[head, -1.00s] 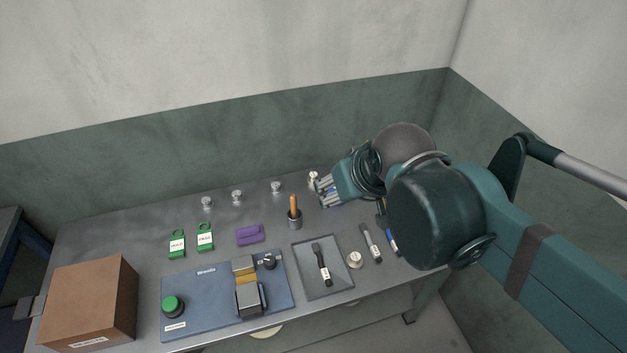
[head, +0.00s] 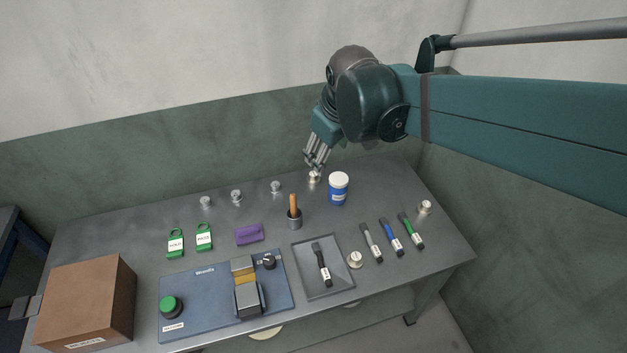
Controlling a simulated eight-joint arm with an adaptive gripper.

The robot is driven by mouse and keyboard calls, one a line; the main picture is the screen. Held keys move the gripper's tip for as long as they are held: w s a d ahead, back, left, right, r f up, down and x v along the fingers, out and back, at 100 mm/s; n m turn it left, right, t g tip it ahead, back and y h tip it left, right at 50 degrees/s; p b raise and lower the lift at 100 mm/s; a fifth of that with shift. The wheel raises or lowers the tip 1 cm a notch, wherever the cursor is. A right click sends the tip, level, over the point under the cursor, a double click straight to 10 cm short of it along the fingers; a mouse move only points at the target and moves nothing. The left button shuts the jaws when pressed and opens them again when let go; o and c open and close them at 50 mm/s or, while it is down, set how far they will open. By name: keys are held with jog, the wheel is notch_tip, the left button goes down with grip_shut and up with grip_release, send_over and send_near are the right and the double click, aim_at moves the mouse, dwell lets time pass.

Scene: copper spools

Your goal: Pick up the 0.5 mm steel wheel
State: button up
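Several small metal spools or wheels stand on the grey table. In the head view, silver ones stand along the back, at the left (head: 206,202), the middle (head: 236,196) and the right (head: 275,187). A paler, brass-tinted wheel (head: 314,178) stands further right at the back. Another wheel (head: 355,260) lies near the front tray, and one more (head: 425,207) stands at the right. No size marking is readable, so I cannot tell which is 0.5 mm steel. My gripper (head: 316,164) points down at the brass-tinted wheel, fingertips at or just above its top. Finger spacing and contact are unclear.
A blue jar with a white lid (head: 338,189) stands close right of my gripper. A cup with an orange-brown handle (head: 294,215), a purple pouch (head: 249,234), green tags (head: 204,238), marker-like tools (head: 389,236), a blue fixture (head: 205,298) and a brown box (head: 85,303) occupy the table.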

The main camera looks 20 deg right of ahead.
jog(key=w+f+n+g, duration=0.1)
jog(key=w+f+n, duration=0.15)
jog(key=w, duration=0.55)
jog(key=n+g+h+b, duration=0.1)
jog(key=n+g+b, duration=0.25)
jog(key=n, duration=0.45)
send_over(313, 173)
jog(key=a, duration=0.1)
jog(key=shift+m, duration=0.25)
jog(key=f, duration=2.5)
jog(key=shift+s+a+f, duration=0.1)
jog(key=shift+s+f, duration=0.15)
jog(key=shift+f, duration=0.1)
jog(key=shift+w+f, duration=0.25)
jog(key=shift+f, duration=0.3)
jog(key=shift+d+f, duration=0.25)
jog(key=shift+f, duration=1.05)
